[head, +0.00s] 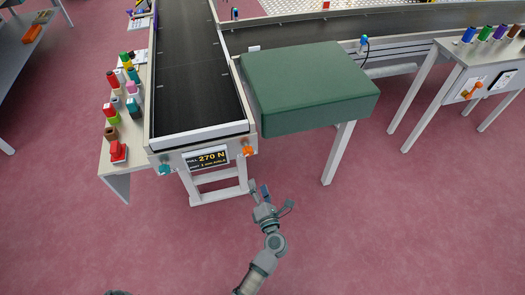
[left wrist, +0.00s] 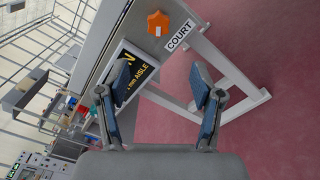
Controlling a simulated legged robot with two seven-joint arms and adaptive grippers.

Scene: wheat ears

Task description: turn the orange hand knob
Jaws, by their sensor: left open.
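The orange hand knob (head: 248,151) is on the right side of the near end of the black conveyor (head: 200,75), beside a yellow-on-black "270 N" sign (head: 207,159). In the left wrist view the orange knob (left wrist: 158,22) shows near the top, next to a white label reading "COURT" (left wrist: 179,36). My left gripper (head: 262,191) is below the knob in the head view, apart from it. In the left wrist view its two blue-padded fingers (left wrist: 162,80) are spread with nothing between them.
A teal knob (head: 165,169) sits on the conveyor end's left side. A side shelf holds several coloured cylinders (head: 131,90) and a red piece (head: 118,151). A green block-topped table (head: 310,85) stands right of the conveyor. Another table with an orange handle (head: 472,91) is far right. The near floor is clear.

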